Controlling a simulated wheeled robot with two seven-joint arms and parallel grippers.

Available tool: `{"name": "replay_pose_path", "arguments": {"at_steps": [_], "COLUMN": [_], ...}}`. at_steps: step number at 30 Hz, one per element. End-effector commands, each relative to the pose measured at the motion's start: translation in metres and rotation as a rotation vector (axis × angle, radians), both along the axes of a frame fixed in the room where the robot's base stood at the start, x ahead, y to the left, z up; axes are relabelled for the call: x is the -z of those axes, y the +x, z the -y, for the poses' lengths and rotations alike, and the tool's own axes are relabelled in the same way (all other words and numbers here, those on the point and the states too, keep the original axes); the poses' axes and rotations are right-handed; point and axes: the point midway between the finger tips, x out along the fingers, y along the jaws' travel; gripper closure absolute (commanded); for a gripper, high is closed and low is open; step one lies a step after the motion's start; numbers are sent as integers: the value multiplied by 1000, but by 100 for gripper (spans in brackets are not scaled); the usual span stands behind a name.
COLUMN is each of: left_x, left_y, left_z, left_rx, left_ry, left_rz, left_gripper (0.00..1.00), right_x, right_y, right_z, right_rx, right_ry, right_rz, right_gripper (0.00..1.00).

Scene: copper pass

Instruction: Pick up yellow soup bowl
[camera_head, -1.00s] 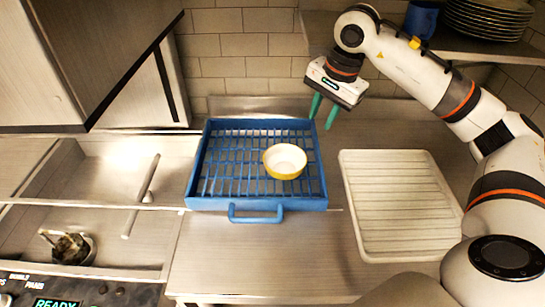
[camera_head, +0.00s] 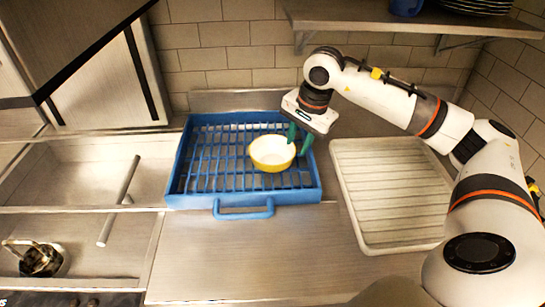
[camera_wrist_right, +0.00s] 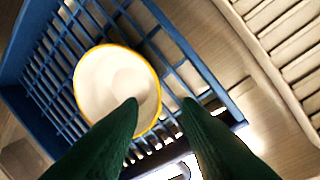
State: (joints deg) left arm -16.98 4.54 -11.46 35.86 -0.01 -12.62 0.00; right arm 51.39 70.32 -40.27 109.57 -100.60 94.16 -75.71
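The yellow soup bowl (camera_head: 271,155), white inside, stands upright in the blue dish rack (camera_head: 243,202), right of its middle. My right gripper (camera_head: 299,140) is open just right of the bowl, with its green fingers pointing down near the rack's right wall. In the right wrist view the bowl (camera_wrist_right: 112,80) lies beyond the left fingertip, which overlaps its rim. The gap between the fingertips (camera_wrist_right: 163,108) shows no object held. Whether a finger touches the bowl cannot be told. My left gripper is not in view.
A ribbed white drainboard (camera_head: 392,195) lies right of the rack. A sink (camera_head: 80,185) with a tap is at the left. A shelf (camera_head: 400,22) with a blue mug (camera_head: 406,7) and stacked plates hangs above. The counter front is clear.

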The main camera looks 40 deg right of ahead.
Motion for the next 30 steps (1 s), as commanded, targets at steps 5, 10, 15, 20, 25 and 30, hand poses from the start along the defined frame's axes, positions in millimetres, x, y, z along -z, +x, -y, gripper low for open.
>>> {"name": "replay_pose_path", "arguments": {"at_steps": [5,10,15,20,25,30], "left_x": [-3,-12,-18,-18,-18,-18], "left_y": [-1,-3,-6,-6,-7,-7], "left_z": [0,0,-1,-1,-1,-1], "left_rx": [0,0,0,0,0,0], "left_ry": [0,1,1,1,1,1], "left_rz": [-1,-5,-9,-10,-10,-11], "left_gripper": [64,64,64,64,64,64], "right_x": [15,32,57,65,66,65], "right_y": [3,7,13,15,15,15], "right_z": [-1,-4,-6,-6,-6,-6], "right_rx": [-1,-1,1,0,0,0], "right_ry": [0,1,1,0,0,0], "right_rz": [-1,-6,-4,0,1,1], "right_gripper": [69,69,69,69,69,97]}}
